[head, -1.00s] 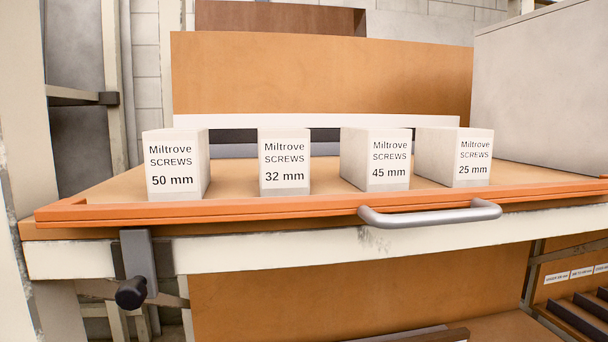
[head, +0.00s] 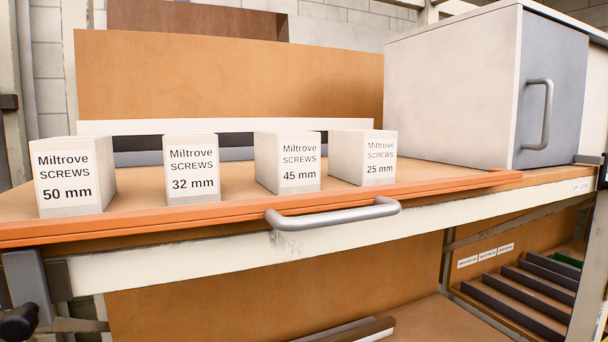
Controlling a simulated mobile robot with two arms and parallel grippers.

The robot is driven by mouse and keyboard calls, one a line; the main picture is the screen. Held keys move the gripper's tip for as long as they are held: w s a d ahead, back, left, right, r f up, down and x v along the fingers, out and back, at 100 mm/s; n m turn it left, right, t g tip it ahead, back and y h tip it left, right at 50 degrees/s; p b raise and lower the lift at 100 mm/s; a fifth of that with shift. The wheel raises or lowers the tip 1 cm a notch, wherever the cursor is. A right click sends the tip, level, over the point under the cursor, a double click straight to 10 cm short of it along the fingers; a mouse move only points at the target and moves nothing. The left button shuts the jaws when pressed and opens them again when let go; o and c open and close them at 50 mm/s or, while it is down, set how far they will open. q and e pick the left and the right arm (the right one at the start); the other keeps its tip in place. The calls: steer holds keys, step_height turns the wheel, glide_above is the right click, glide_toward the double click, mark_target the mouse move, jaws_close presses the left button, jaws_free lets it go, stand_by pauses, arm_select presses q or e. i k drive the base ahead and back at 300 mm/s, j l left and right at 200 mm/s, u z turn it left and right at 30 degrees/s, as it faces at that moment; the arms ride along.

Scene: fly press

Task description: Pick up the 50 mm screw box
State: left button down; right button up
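The 50 mm screw box (head: 66,176) is a white box with a printed label, at the far left of a row of boxes on the wooden worktop. It stands upright just behind the orange front rim (head: 190,222). Its front and right side show. Neither of my grippers is in the head view.
Right of it stand the 32 mm box (head: 191,167), the 45 mm box (head: 288,162) and the 25 mm box (head: 363,157). A grey bar handle (head: 335,213) sticks out in front. A large cabinet (head: 455,85) stands at the right. A black knob (head: 20,321) is at lower left.

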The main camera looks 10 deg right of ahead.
mark_target(73, 175)
steer(key=i+l+u, duration=0.1)
steer(key=u, duration=0.4)
steer(key=l+u, duration=0.2)
steer(key=u, duration=0.3)
steer(key=i+l, duration=0.05)
